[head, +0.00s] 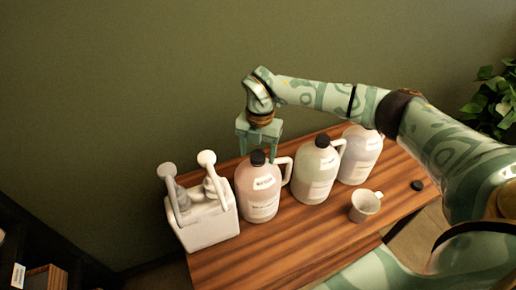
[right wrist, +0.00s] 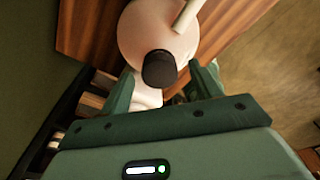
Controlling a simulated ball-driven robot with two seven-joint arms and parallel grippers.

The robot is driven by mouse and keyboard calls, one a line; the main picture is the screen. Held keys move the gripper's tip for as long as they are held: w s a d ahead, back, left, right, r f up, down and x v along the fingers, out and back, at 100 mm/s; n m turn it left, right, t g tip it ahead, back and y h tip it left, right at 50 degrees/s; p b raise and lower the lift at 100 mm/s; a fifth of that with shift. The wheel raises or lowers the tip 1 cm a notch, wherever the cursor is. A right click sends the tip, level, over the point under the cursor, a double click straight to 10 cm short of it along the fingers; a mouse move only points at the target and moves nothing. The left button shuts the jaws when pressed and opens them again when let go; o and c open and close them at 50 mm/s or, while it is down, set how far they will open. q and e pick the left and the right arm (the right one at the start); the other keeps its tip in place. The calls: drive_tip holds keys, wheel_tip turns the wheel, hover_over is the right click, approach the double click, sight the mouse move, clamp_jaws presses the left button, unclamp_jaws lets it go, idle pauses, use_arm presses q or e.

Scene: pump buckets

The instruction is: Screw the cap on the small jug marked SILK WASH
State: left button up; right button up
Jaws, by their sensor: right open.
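Three jugs stand in a row on the wooden table: a pink one (head: 255,195) with a black cap (head: 257,158), a pale green one (head: 313,175) with a black cap (head: 322,141), and a pale lavender one (head: 358,160) whose top is hidden by my arm. Their labels are too small to read, so I cannot tell which says SILK WASH. A loose black cap (head: 417,185) lies at the table's right. My right gripper (head: 259,150) is open, pointing down at the pink jug's top. In the right wrist view that cap (right wrist: 160,68) shows between and beyond its fingers.
A white caddy (head: 210,228) with two pump heads stands just left of the pink jug. A white cup (head: 364,206) stands in front of the jugs. The front of the table (head: 270,265) is clear. A plant (head: 495,100) is at the far right.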

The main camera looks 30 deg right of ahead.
wheel_tip(320, 180, up, 16)
drive_tip(key=w+d, duration=0.1)
drive_tip(key=shift+w+d, duration=0.2)
